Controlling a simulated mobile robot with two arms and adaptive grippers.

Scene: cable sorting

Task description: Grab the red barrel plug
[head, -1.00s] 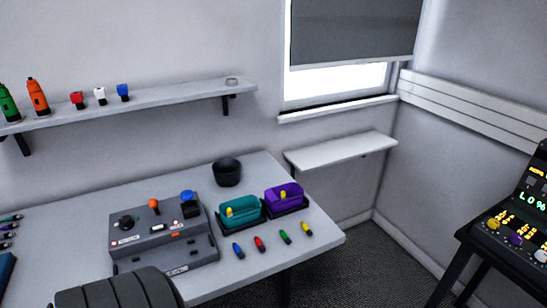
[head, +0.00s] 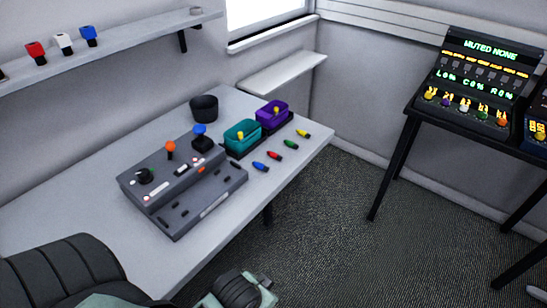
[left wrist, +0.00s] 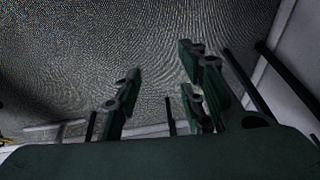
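The red barrel plug (head: 274,155) lies on the light grey table in the head view. It is in a short row between the blue plug (head: 260,167) and the green plug (head: 291,145), with the yellow plug (head: 303,133) at the far end. In the left wrist view my left gripper (left wrist: 157,92) has its fingers well apart with nothing between them; dark carpet shows beyond. Neither gripper's fingers show in the head view. My right gripper is not in view.
The teal bin (head: 242,135) and purple bin (head: 272,115) stand behind the plugs. A grey control box (head: 183,180) sits to their left, with a black cup (head: 204,107) behind. The table (head: 230,222) is clear in front. A console (head: 468,101) stands at right.

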